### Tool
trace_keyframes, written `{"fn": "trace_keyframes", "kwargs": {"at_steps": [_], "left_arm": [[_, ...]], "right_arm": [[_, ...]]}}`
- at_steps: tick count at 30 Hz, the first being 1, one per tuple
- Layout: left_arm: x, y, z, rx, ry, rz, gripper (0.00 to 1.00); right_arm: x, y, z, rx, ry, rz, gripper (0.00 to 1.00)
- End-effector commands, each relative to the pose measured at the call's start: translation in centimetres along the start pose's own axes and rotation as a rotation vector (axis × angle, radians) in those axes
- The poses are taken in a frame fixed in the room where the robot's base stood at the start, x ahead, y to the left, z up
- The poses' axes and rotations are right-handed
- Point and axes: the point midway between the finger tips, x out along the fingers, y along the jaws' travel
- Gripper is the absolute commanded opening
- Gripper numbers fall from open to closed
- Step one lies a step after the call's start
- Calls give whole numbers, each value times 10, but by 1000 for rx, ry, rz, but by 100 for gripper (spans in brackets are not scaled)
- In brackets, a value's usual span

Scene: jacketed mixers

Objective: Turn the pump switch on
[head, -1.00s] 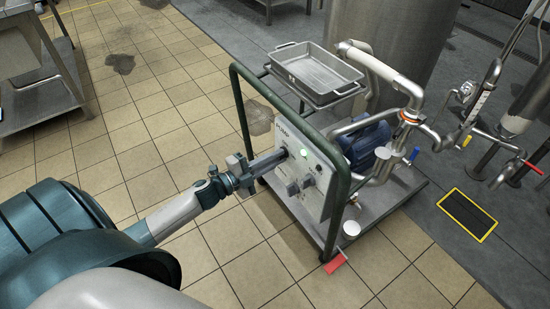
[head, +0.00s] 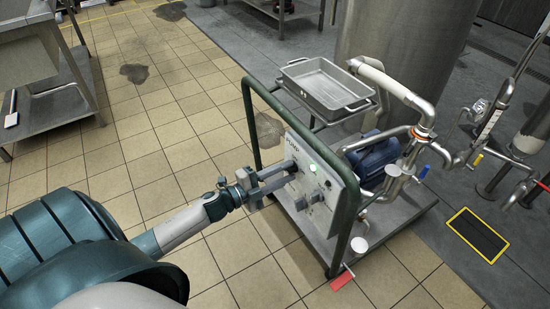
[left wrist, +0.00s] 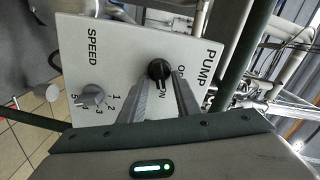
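The pump switch (left wrist: 159,69) is a round black knob beside the PUMP label on the light panel (left wrist: 125,50), with ON and partly hidden OFF markings. Its pointer appears to lie toward ON. My left gripper (left wrist: 161,80) is open, its two fingers apart on either side of the knob, with a gap between them. Whether they touch it I cannot tell. In the head view my left gripper (head: 291,171) reaches the panel (head: 318,195) from the left, and its fingers hide the switch. My right gripper is not in view.
A grey speed knob (left wrist: 93,96) sits on the same panel. A green tube frame (head: 252,125) surrounds the panel on the pump cart (head: 405,215). A metal tray (head: 322,86) is on top, with a blue motor (head: 372,160) and pipes behind. Tiled floor (head: 200,270) is open at left.

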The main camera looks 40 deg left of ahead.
Motion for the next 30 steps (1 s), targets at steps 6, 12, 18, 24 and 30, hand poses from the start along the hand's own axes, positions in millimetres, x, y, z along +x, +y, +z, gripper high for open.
{"fn": "trace_keyframes", "kwargs": {"at_steps": [6, 12, 18, 24, 30], "left_arm": [[-10, 1, 0, -1, -1, 2, 30], [-33, 2, 0, -1, -1, 2, 30], [-67, 2, 0, -2, -1, 3, 30], [-103, 2, 0, -1, -2, 3, 30], [-138, 2, 0, -1, -1, 3, 30]], "right_arm": [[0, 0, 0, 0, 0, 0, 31], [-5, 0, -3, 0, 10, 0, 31], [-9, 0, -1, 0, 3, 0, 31], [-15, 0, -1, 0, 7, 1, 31], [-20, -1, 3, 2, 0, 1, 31]]}}
